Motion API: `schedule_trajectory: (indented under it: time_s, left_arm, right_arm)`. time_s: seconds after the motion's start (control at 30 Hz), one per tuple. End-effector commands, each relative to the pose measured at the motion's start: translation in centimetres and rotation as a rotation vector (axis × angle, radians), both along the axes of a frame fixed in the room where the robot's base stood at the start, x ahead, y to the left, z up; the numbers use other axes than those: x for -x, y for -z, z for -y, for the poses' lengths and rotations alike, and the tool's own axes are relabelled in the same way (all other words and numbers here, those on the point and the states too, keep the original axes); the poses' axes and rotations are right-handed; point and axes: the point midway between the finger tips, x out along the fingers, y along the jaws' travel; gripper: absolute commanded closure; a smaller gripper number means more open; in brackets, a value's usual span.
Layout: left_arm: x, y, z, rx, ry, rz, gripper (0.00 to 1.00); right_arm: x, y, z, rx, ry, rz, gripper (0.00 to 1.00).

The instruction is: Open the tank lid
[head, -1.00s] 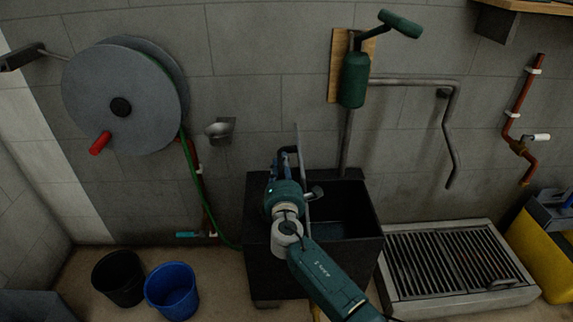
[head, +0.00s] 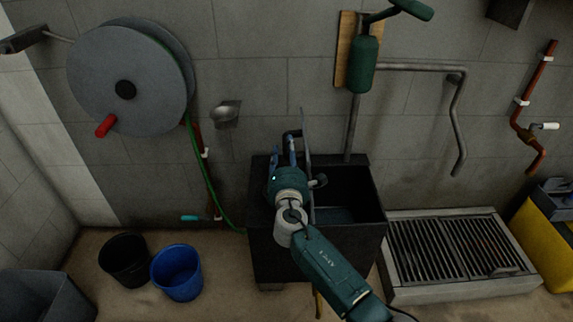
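The tank (head: 262,245) is a dark open-topped box against the wall. Its lid (head: 306,150) is a thin grey plate seen almost edge-on, standing about upright over the middle of the tank. To the right of the lid the tank's opening shows, with a dark bluish inside. My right gripper (head: 284,152) is at the lid's left side, close to it; whether it touches or grips the lid is hidden by the hand and the angle. A small grey knob-like part (head: 319,180) shows right of the lid. My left gripper is not in view.
A green hand pump (head: 362,65) and a bent pipe (head: 455,110) are on the wall behind. A floor grate (head: 455,250) lies right of the tank, a yellow bin (head: 545,238) beyond it. Black (head: 125,262) and blue (head: 177,274) buckets stand left, below a hose reel (head: 95,70).

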Motion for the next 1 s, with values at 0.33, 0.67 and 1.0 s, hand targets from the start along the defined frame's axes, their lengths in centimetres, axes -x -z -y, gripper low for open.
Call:
schedule_trajectory:
  time_s: [0.33,0.67,1.0]
  left_arm:
    - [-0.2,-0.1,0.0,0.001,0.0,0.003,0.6]
    - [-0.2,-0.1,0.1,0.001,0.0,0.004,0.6]
    - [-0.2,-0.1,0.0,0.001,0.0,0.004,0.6]
  right_arm:
    - [6.7,0.0,-0.1,-0.001,-0.002,-0.001,0.63]
    - [10.4,-0.2,-0.1,0.002,-0.003,0.002,0.63]
    - [10.6,-0.2,-0.2,0.001,-0.003,0.003,0.63]
